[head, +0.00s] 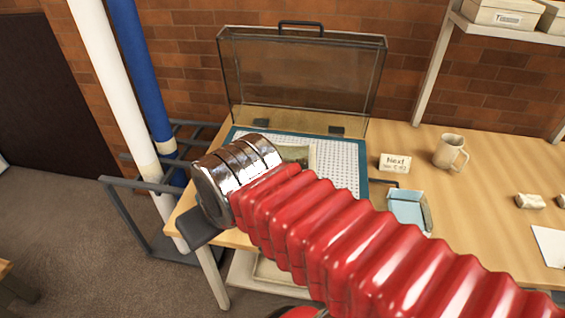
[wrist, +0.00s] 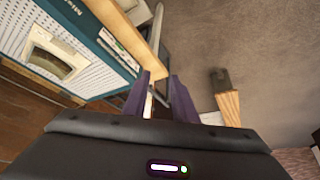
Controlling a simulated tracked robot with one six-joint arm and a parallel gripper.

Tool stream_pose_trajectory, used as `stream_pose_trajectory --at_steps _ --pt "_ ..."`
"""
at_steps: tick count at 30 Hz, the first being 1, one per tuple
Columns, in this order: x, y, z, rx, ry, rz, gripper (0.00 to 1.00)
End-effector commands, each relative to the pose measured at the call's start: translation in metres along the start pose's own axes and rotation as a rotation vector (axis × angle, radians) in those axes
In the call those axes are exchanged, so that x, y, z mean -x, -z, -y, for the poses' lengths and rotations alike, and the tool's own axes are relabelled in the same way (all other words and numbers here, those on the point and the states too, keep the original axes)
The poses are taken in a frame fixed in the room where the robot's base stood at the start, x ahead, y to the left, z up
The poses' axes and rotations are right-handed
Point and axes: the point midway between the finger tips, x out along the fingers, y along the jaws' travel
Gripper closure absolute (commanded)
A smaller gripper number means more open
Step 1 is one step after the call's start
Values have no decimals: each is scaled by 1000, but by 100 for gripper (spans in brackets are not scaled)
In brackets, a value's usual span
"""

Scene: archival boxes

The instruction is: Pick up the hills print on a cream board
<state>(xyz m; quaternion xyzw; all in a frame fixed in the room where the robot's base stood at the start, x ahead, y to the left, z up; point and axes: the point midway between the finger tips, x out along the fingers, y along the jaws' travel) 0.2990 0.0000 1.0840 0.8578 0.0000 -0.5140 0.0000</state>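The hills print on a cream board (wrist: 55,55) lies in a shallow case on a white perforated sheet with a teal border. In the head view the print (head: 298,155) shows only partly, because my arm covers its lower left. My gripper (wrist: 160,78) is open, its two purple fingers apart with nothing held between them. In the wrist view it is off to the right of the print, over the table edge and floor. In the head view only a dark part of the gripper (head: 203,228) shows, at the table's left front corner.
The clear case lid (head: 300,75) stands open at the back. White and blue rolls (head: 140,70) lean in a rack at left.

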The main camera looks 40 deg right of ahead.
Motion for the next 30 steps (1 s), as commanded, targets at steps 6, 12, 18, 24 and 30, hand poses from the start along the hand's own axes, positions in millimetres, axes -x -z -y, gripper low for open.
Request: stream_pose_trajectory --at_steps 6,12,18,24,30 --pt "0 0 0 0 0 0 75" --pt "1 3 -3 -30 -3 6 75" --pt "-1 18 -26 -244 -28 50 75" --pt "-5 44 -63 -634 -78 118 75" --pt "-12 65 -109 -1046 -140 176 75"
